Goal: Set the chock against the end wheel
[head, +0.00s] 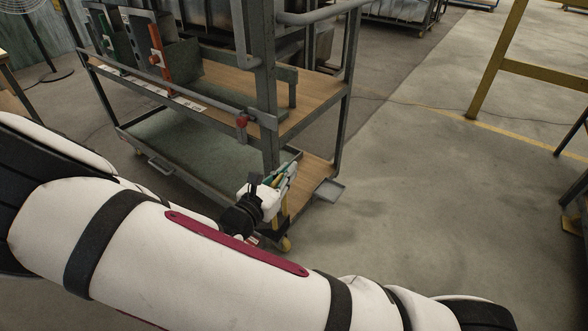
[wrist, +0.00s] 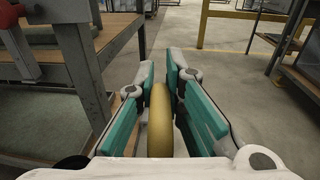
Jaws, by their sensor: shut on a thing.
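My gripper (wrist: 160,85) is shut on a yellow chock (wrist: 158,125), which shows as a narrow upright piece with a rounded top between the teal finger pads. In the head view my gripper (head: 284,177) is at the near right corner of the cart, with a yellow part of the chock (head: 283,206) hanging below it. The end wheel (head: 286,243), a yellow caster, is on the floor under that corner, just below the chock. Whether the chock touches the wheel or floor cannot be told. My arm hides part of the cart's near side.
The grey metal cart (head: 270,110) has wooden shelves and upright posts close to the gripper; a post (wrist: 82,70) stands at left in the wrist view. A small grey plate (head: 328,191) juts from the cart's right end. Floor (head: 400,190) to the right is clear up to a yellow frame (head: 492,60).

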